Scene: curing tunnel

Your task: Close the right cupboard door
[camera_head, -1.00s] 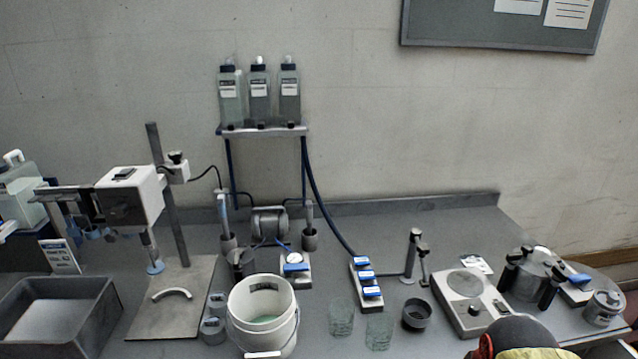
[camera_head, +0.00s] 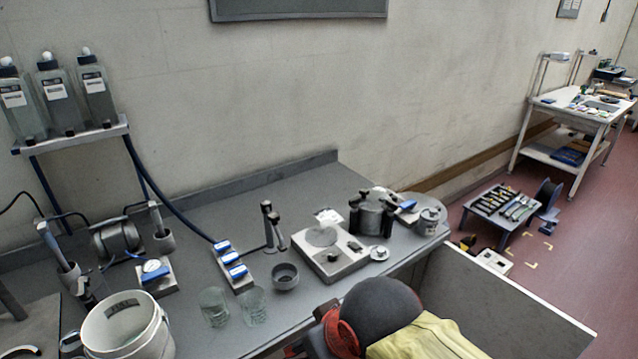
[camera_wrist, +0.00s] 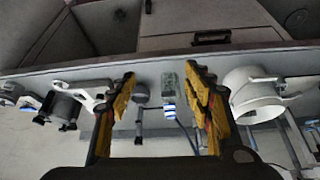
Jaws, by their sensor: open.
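In the head view, a pale upright panel (camera_head: 505,310) juts out from below the right end of the grey bench (camera_head: 330,180). It looks like the right cupboard door standing open. The wrist view is upside down; the bench front and cupboards are along its top. A dark open compartment (camera_wrist: 105,28) shows at top left, with a slanted pale panel (camera_wrist: 28,35) at its left that may be the same door. My gripper (camera_wrist: 160,74) is open and empty, its yellow-and-black fingers spread before the bench, apart from the door. Its fingers are hidden in the head view.
A drawer front with a dark handle (camera_wrist: 212,38) is beside the open compartment. A white bucket (camera_head: 128,328), glass beakers and a hot plate (camera_head: 328,252) stand on the bench. A low tool table (camera_head: 500,212) stands beyond the panel, with red floor around it.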

